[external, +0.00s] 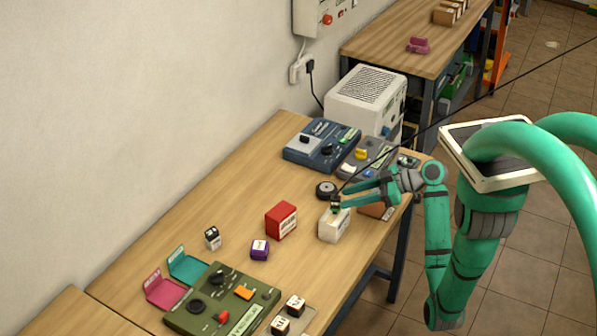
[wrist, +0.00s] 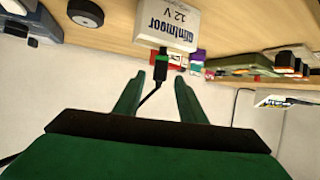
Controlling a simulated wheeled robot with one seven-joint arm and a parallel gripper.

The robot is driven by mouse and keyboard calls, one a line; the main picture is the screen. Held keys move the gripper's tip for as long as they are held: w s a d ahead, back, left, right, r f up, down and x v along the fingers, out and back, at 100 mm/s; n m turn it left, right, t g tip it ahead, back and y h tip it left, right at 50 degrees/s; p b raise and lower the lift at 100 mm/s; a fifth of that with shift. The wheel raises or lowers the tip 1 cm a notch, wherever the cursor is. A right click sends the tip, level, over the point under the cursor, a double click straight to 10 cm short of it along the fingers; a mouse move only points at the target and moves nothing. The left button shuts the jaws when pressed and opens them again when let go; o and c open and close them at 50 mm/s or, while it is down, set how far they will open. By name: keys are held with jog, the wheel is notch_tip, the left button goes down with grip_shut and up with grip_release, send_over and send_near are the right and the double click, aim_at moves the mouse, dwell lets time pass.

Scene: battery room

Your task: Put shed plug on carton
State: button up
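A black plug with a green band (wrist: 168,62) shows in the wrist view, with a thin dark cable trailing back from it. In the external view the small dark plug (external: 335,203) is at the top of a white 12 V battery box (external: 333,228); I cannot tell whether it touches it. The box also shows in the wrist view (wrist: 166,24). My gripper (external: 340,202) is at the plug, its fingers (wrist: 156,82) apart, with the plug at or just beyond their tips. A brown box-like thing (external: 377,210), possibly the carton, is partly hidden behind my arm.
Dark devices (external: 321,146) and a black disc (external: 326,190) lie behind. A green panel (external: 222,300) fills the front. Bare tabletop (external: 235,185) lies along the wall.

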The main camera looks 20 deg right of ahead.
jog(key=v, duration=0.7)
jog(key=shift+a, duration=0.1)
jog(key=s+d+f+m+t+h, duration=0.2)
jog(key=d+f+m+t+h, duration=0.65)
jog(key=d+f, duration=0.45)
jog(key=s+d+f+m+g+h, duration=0.1)
jog(key=s+d+f+m+h, duration=0.25)
jog(key=s, duration=0.25)
jog(key=s+a+r+t, duration=0.1)
jog(key=s+a+r, duration=0.1)
jog(key=s, duration=0.3)
jog(key=s+a+r+m+t, duration=0.1)
jog(key=s+a, duration=0.2)
jog(key=s, duration=0.3)
jog(key=s+a+r+t, duration=0.1)
jog(key=s+a+r, duration=0.1)
jog(key=s, duration=0.3)
jog(key=shift+s+a+r, duration=0.3)
jog(key=shift+a+r, duration=0.05)
jog(key=shift+a, duration=0.45)
